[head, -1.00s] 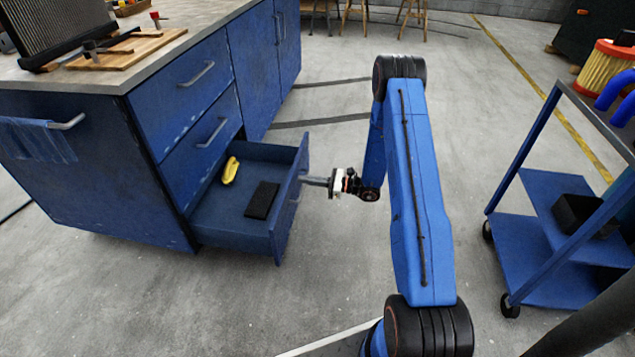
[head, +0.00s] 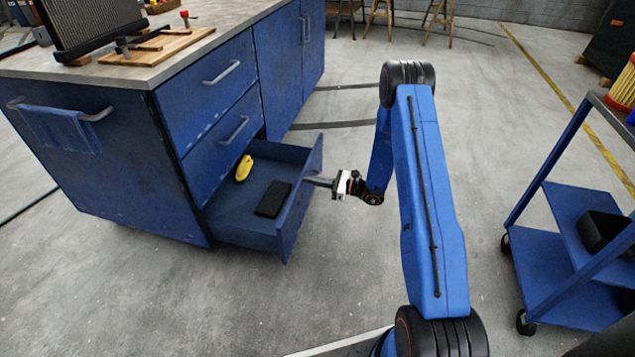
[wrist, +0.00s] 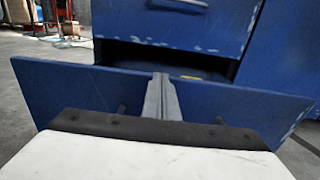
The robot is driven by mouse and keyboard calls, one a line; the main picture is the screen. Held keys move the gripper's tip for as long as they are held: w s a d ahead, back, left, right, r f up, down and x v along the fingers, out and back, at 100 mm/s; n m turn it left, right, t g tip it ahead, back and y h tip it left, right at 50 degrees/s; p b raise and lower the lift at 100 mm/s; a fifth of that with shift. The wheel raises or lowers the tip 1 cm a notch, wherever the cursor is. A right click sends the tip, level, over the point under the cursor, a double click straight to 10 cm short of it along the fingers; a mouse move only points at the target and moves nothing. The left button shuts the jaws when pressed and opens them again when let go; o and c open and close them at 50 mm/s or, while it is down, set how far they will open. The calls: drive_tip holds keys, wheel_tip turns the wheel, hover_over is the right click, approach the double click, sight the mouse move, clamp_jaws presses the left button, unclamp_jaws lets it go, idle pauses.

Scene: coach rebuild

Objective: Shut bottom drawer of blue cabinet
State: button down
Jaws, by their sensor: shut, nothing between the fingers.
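The blue cabinet (head: 130,165) stands at left in the head view. Its bottom drawer (head: 235,208) is partly open, holding a yellow item (head: 244,168) and a black block (head: 272,198). My gripper (head: 309,181) is shut and empty, its tip at the outer face of the drawer front (head: 297,205). In the wrist view the shut fingers (wrist: 161,98) reach the drawer front (wrist: 80,95) near its middle, seemingly touching it. Handle ends show on both sides of the fingers; the rest of the handle is hidden. A dark gap shows above the drawer front.
The two drawers above, upper (head: 215,80) and middle (head: 225,135), are shut. A blue cart (head: 570,290) with a black bin stands at right. Stools (head: 380,15) stand far back.

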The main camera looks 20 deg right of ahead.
drive_tip(key=x, duration=2.6)
drive_tip(key=shift+w+a, duration=0.1)
drive_tip(key=shift+a, duration=0.05)
drive_tip(key=v, duration=1.4)
drive_tip(key=s+a, duration=0.7)
drive_tip(key=s, duration=0.5)
drive_tip(key=x, duration=1.3)
drive_tip(key=shift+a+f, duration=0.4)
drive_tip(key=shift+f, duration=0.05)
drive_tip(key=shift+w+a, duration=0.1)
drive_tip(key=shift+w, duration=0.05)
